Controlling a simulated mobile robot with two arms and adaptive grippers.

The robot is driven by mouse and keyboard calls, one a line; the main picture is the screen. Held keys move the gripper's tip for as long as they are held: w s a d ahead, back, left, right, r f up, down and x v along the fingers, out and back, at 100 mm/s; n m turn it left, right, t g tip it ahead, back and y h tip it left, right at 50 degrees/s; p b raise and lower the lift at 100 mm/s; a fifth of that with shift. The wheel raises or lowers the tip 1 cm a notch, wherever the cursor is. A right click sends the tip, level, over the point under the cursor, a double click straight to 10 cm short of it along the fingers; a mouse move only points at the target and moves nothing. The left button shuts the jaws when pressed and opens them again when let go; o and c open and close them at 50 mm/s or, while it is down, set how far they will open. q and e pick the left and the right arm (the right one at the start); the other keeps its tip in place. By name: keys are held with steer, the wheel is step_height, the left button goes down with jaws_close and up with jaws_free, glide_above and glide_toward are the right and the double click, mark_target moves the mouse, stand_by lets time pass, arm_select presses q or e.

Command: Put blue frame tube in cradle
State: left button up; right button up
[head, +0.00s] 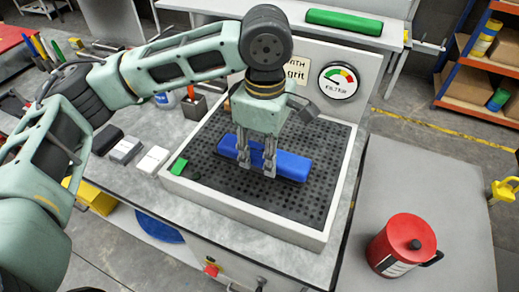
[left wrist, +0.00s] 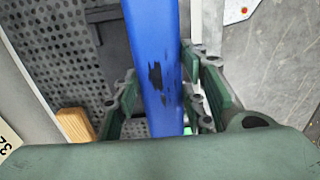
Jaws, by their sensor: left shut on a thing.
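The blue frame tube (head: 292,167) lies along the black perforated bed (head: 225,187) of the white-walled booth on the bench. My left gripper (head: 257,168) reaches down from above and is shut on the tube near its middle. In the left wrist view the tube (left wrist: 155,70) runs between the two finger pads, with dark scuffed patches on its face. The tube looks low over the bed; I cannot tell whether it touches it. I cannot make out a cradle for certain. My right gripper is not in view.
A gauge (head: 339,81) is on the booth's back panel. A green tube (head: 344,22) lies on the white bench behind. A red can (head: 402,243) stands on the grey table (head: 445,190) at right, which is otherwise clear. Small blocks (head: 152,160) lie left of the booth.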

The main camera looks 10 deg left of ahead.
arm_select(q)
steer(key=w+f, duration=0.1)
steer(key=w, duration=0.1)
steer(key=w+a+f+p, duration=0.1)
steer(key=w+f, duration=0.1)
steer(key=w, duration=0.1)
steer(key=w+a+f, duration=0.1)
steer(key=w, duration=0.1)
steer(key=shift+w+a+f, duration=0.25)
steer(key=shift+w+f, duration=0.1)
steer(key=shift+w+a+f, duration=0.1)
steer(key=shift+f, duration=0.1)
step_height(320, 180, down, 3)
steer(key=shift+f+p, duration=0.15)
steer(key=shift+p, duration=0.6)
steer(key=shift+f, duration=0.3)
steer(key=o, duration=1.3)
steer(key=shift+f, duration=0.1)
